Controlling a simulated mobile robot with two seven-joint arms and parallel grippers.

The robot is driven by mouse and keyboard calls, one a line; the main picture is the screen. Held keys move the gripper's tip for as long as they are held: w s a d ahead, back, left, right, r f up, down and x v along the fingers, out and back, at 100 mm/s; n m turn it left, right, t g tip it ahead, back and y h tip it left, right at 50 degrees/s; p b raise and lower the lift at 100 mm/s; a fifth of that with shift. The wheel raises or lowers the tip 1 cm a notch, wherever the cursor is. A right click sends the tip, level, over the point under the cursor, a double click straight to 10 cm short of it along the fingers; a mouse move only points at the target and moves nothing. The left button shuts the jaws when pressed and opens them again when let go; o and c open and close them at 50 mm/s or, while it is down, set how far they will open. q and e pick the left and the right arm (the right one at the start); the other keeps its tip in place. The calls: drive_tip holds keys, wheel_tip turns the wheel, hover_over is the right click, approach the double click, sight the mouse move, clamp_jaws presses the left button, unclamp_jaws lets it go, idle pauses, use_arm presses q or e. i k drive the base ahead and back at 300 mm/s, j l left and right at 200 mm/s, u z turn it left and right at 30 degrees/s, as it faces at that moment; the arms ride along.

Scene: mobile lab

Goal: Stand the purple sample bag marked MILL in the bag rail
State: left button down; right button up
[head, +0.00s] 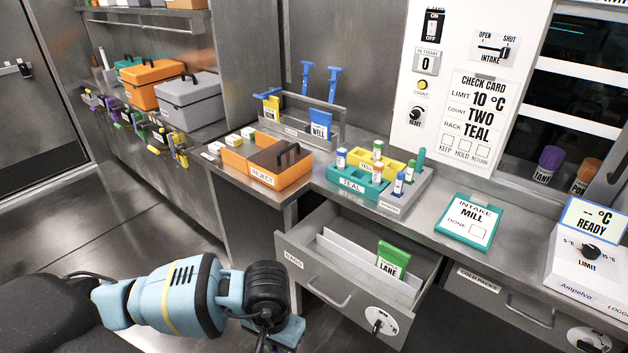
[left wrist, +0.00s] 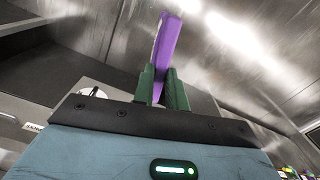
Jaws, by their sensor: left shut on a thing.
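The purple sample bag (left wrist: 163,45) shows edge-on in the left wrist view, between the two green fingers of my left gripper (left wrist: 163,88). The gripper is shut on it; its marking cannot be read from this angle. In the head view my left gripper (head: 288,334) is at the bottom edge, in front of the open drawer, its fingers and the bag mostly out of sight. The grey bag rail (head: 331,137) stands at the back of the counter. It holds a yellow bag (head: 271,108) at its left and a blue bag marked WELL (head: 319,124) at its right.
The open drawer (head: 301,241) holds a green bag marked LANE (head: 391,260). An orange reject box (head: 262,178) and a teal rack (head: 352,186) with vials stand before the rail. A teal intake card marked MILL (head: 468,221) lies to the right.

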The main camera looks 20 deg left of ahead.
sight(296, 135)
drive_tip(key=j+z, duration=0.25)
drive_tip(key=z, duration=0.15)
drive_tip(key=j+z, duration=0.55)
drive_tip(key=j, duration=0.15)
drive_tip(key=k+j+z, duration=0.3)
drive_tip(key=j, duration=0.3)
drive_tip(key=k+j, duration=0.1)
drive_tip(key=j, duration=0.3)
drive_tip(key=k+j+z, duration=0.15)
drive_tip(key=j, duration=0.25)
drive_tip(key=k+j+z, duration=0.1)
drive_tip(key=j, duration=0.3)
drive_tip(key=k+j, duration=0.15)
drive_tip(key=j, duration=0.25)
drive_tip(key=k+j, duration=0.15)
drive_tip(key=j, duration=0.25)
drive_tip(key=k+j, duration=0.2)
drive_tip(key=j, duration=0.15)
drive_tip(key=k+j, duration=0.15)
drive_tip(key=j, duration=0.25)
drive_tip(key=k+j, duration=0.15)
drive_tip(key=j, duration=0.25)
drive_tip(key=k+j, duration=0.15)
drive_tip(key=j, duration=0.25)
